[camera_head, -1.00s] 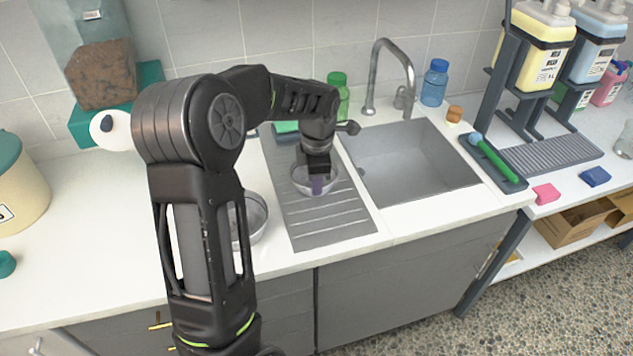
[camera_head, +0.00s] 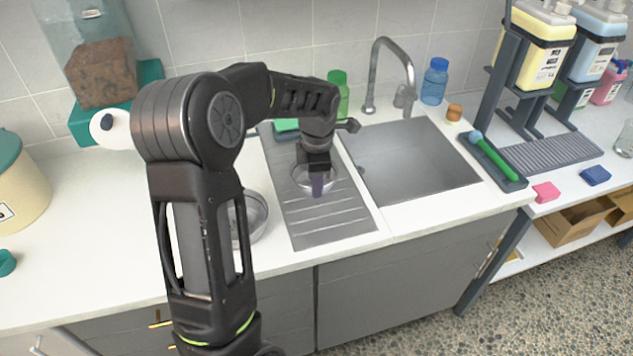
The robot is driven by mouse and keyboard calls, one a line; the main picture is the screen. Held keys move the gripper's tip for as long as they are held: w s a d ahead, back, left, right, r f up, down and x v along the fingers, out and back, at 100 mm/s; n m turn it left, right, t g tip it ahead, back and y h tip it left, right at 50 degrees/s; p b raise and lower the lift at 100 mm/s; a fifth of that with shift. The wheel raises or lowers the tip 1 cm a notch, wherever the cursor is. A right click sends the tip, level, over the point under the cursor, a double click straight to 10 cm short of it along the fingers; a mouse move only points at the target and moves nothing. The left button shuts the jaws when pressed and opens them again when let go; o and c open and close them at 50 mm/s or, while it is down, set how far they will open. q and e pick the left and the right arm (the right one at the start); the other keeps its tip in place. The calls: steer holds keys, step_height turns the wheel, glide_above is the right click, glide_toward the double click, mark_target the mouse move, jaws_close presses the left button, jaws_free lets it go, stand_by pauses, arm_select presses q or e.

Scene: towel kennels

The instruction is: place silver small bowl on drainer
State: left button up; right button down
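The small silver bowl (camera_head: 301,179) sits upright on the grooved grey drainer (camera_head: 335,217), toward its back half, left of the sink. My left gripper (camera_head: 317,186) points down at the bowl. One finger shows in front of the bowl's near wall. The other finger is hidden, so I cannot tell whether the gripper is open or shut on the rim. My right gripper is not in view.
A larger silver bowl (camera_head: 251,216) stands on the counter left of the drainer, partly behind my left arm. A green sponge (camera_head: 286,126) lies at the drainer's back. The sink (camera_head: 410,160) with its tap (camera_head: 373,76) is to the right. The drainer's front is clear.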

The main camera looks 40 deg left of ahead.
arm_select(q)
step_height(320, 180, up, 12)
steer(key=b, duration=0.1)
steer(key=shift+s+d, duration=0.35)
steer(key=shift+f, duration=0.15)
stand_by(0.6)
